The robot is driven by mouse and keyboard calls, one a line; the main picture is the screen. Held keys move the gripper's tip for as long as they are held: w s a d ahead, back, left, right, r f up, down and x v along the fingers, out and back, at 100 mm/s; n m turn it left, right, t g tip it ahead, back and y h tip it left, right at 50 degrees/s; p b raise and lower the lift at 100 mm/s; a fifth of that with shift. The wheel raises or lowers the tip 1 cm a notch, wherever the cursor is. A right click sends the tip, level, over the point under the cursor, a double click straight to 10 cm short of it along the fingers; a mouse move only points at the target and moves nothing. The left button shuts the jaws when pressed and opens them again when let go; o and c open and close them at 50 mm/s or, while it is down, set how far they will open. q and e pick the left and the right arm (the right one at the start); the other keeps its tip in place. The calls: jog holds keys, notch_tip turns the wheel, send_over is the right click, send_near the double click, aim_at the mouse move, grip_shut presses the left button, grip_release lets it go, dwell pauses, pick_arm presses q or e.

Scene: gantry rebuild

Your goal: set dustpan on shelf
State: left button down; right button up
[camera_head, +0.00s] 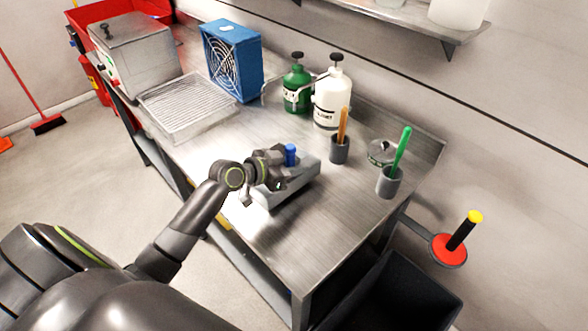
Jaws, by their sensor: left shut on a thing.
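My left gripper (272,178) is over the middle of the steel table, shut on a grey piece with a blue upright part (290,154). This looks like the dustpan (300,182), its grey body low over or on the tabletop; I cannot tell whether it touches. The gripper hides part of it. A wall shelf (400,18) runs along the top right, and a lower shelf (245,250) lies under the table. My right gripper is not in view.
On the steel table (290,240) stand a blue fan (232,60), a wire-topped tray (187,105), green (297,88) and white (332,100) pump bottles, and grey cups (339,150) (389,183). A dark bin (400,295) is at the lower right. The table's front part is clear.

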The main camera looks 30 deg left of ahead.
pick_arm(q)
jog(key=shift+f, duration=0.8)
jog(key=shift+f, duration=0.1)
jog(key=c, duration=1.3)
grip_release()
jog(key=shift+f, duration=0.1)
jog(key=shift+o, duration=0.2)
